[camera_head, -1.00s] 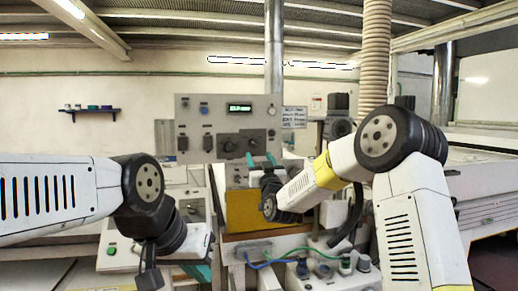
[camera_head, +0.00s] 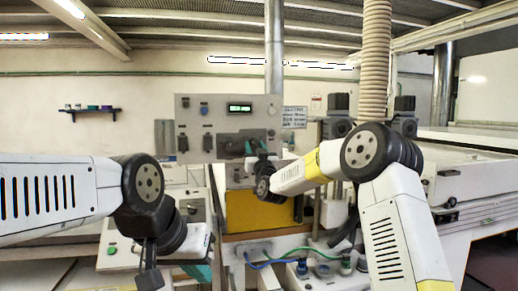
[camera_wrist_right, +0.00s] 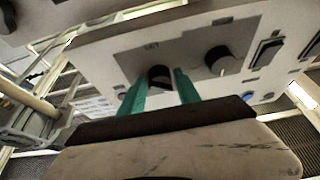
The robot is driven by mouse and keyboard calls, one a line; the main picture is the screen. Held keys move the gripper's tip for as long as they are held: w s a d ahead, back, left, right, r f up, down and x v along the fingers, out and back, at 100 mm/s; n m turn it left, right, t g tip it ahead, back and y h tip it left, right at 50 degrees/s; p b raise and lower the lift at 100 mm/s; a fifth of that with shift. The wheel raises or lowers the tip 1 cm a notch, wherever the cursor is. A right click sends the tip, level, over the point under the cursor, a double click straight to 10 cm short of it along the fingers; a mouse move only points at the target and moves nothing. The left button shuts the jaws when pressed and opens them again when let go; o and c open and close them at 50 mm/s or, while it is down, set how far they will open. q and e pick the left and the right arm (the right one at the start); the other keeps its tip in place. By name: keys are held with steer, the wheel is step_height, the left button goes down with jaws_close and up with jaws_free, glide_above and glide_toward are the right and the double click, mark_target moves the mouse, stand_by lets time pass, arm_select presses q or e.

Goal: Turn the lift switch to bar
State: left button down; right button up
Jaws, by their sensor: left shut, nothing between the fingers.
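The grey control panel (camera_head: 215,115) stands upright at the middle of the head view. A dark round knob with a label beside it (camera_wrist_right: 160,77) shows in the right wrist view; the label is too blurred to read surely. My right gripper (camera_head: 255,147) is at the panel's lower right, its teal fingers open. In the wrist view its fingertips (camera_wrist_right: 160,80) lie on either side of this knob; I cannot tell whether they touch it. A second knob (camera_wrist_right: 217,60) is to its right. My left gripper (camera_head: 203,271) is low, shut and empty, partly hidden by its arm.
A lit green display (camera_head: 240,107) and several small switches sit higher on the panel. A yellow box front (camera_head: 258,212) is below it. Blue and green cables (camera_head: 290,258) run on the bench beneath. A ribbed duct (camera_head: 376,60) stands at the right.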

jaws_close()
steer(key=shift+m+h, duration=0.4)
steer(key=shift+m, duration=0.2)
steer(key=m+h, duration=0.1)
steer(key=m, duration=0.1)
steer(key=m+h, duration=0.1)
steer(key=m, duration=0.2)
steer(key=shift+s+a+m+t+h, duration=0.1)
steer(key=shift+a+m+t+h, duration=0.2)
steer(key=shift+h, duration=0.1)
steer(key=m+h, duration=0.1)
steer(key=m, duration=0.2)
steer(key=m+g+h, duration=0.1)
steer(key=m+h, duration=0.1)
steer(key=m, duration=0.2)
steer(key=shift+a+r, duration=0.15)
steer(key=shift+r, duration=0.05)
steer(key=m, duration=0.2)
steer(key=m+g+h, duration=0.1)
steer(key=m, duration=0.1)
steer(key=m+g, duration=0.1)
steer(key=m, duration=0.2)
steer(key=shift+s+r+h, duration=0.1)
steer(key=shift+r+h, duration=0.15)
steer(key=shift+h, duration=0.05)
steer(key=m+g, duration=0.2)
steer(key=m, duration=0.3)
steer(key=shift+r, duration=0.2)
steer(key=shift+g, duration=0.3)
